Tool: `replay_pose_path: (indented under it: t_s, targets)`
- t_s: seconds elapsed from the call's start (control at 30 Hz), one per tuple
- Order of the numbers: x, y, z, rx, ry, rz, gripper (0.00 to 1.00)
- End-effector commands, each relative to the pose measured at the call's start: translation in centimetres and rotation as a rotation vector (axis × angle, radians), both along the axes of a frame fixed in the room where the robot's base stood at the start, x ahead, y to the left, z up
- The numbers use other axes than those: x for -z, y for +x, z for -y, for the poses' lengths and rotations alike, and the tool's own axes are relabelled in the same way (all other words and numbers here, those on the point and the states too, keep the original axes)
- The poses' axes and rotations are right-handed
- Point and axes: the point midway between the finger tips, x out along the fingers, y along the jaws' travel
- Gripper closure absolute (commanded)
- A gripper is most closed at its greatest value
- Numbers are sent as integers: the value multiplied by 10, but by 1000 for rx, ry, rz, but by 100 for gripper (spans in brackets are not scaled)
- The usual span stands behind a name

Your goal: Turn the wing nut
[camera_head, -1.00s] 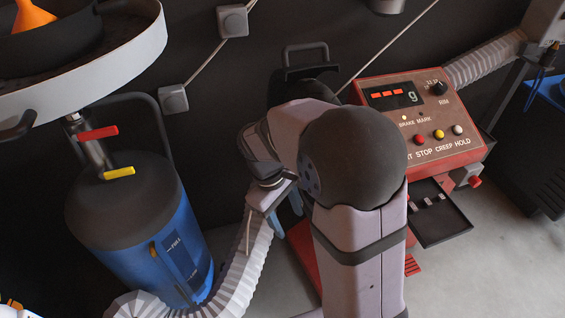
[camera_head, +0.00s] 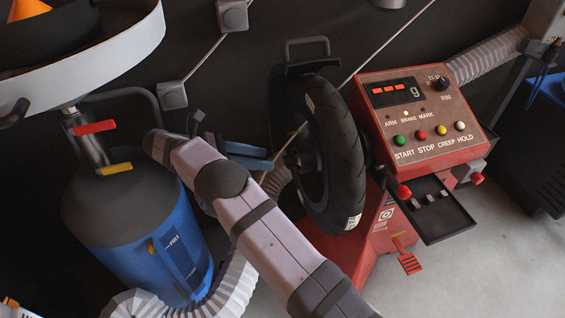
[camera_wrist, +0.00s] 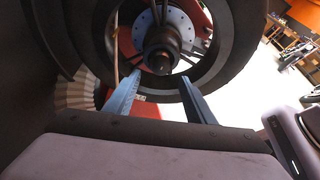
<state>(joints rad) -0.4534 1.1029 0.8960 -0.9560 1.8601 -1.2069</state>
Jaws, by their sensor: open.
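A black-tyred wheel (camera_head: 345,165) is mounted upright on the red balancing machine (camera_head: 375,225). In the wrist view the wheel (camera_wrist: 215,70) faces me, with a pale hub disc (camera_wrist: 180,22) and a dark shaft end (camera_wrist: 160,60) at its centre. I cannot make out clear wings of a wing nut on this shaft. My gripper (camera_head: 268,158) is left of the wheel and points at its hub. In the wrist view its blue fingers (camera_wrist: 160,77) are apart and empty, with the shaft end seen between their tips. Whether they reach the shaft is unclear.
The control panel (camera_head: 420,115) and a black tray (camera_head: 437,210) are right of the wheel. A blue tank (camera_head: 165,245) with red and yellow handles stands left, close to my arm. A pale ribbed hose (camera_head: 235,285) runs beside it. Floor at the lower right is clear.

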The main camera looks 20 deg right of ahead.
Motion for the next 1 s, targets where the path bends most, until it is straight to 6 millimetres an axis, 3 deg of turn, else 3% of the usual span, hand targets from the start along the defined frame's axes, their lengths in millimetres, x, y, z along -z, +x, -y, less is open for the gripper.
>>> replay_pose_path:
  t_s: [0.37,1.0]
  targets:
    - [1,-1,5,-2,-18,-14,50]
    - [25,-7,63,-2,-15,-13,50]
